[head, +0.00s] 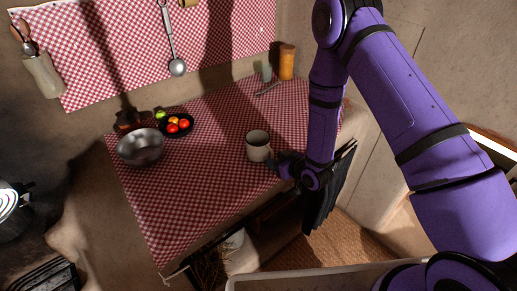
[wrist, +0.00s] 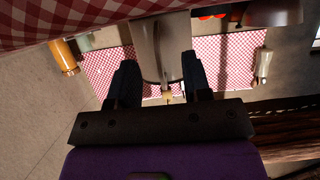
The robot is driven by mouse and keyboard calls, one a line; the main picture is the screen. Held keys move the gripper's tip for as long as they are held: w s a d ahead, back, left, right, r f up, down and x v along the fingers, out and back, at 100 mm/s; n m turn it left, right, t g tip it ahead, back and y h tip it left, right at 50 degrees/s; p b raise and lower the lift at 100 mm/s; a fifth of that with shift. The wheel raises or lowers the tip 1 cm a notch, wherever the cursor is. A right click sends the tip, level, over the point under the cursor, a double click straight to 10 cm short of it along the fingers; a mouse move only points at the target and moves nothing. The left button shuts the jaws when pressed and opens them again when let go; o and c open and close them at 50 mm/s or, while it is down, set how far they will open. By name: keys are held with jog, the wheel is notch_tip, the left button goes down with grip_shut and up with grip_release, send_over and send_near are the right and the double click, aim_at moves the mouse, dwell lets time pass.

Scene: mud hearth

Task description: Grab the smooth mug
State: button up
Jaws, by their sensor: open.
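The smooth mug (head: 258,146) is pale cream and stands upright on the red-and-white checked cloth near the counter's front edge. My gripper (head: 276,166) is low beside it, on the side toward the right and front. In the wrist view the picture is upside down, and my gripper (wrist: 160,66) is open with its two dark fingers apart. The mug (wrist: 158,42) shows between and just beyond the fingertips. I cannot tell whether either finger touches it. The mug's handle is not clearly seen.
A metal bowl (head: 141,148) and a dark pan (head: 189,131) with red and orange fruit stand to the left. An orange jar (head: 287,62) and a grey-green cup (head: 266,73) stand at the back right. The checked cloth (head: 190,195) is clear in front.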

aim_at(272, 157)
jog(key=shift+x, duration=1.55)
grip_shut()
jog(key=shift+r, duration=0.15)
